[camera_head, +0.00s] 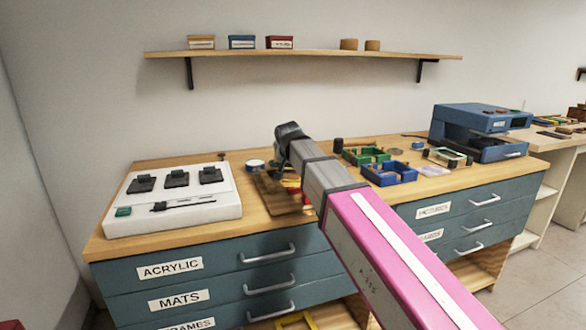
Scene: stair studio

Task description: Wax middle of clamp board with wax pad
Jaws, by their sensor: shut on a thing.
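My arm reaches from the lower right across the bench, and its dark wrist (290,133) bends down over a brown wooden board (283,206). My gripper (278,178) is low over this board, mostly hidden by the wrist and arm. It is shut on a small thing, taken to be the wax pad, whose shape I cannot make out. Small orange and red patches show beside it. The wooden board looks like the clamp board; my arm covers its right part. I cannot tell whether the pad touches the board.
A white panel (222,205) with black blocks stands on the left of the bench. A round tin (256,164) is behind the board. Green (366,155) and blue (389,173) frames and a blue machine (480,128) stand right. A wall shelf (325,54) hangs above.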

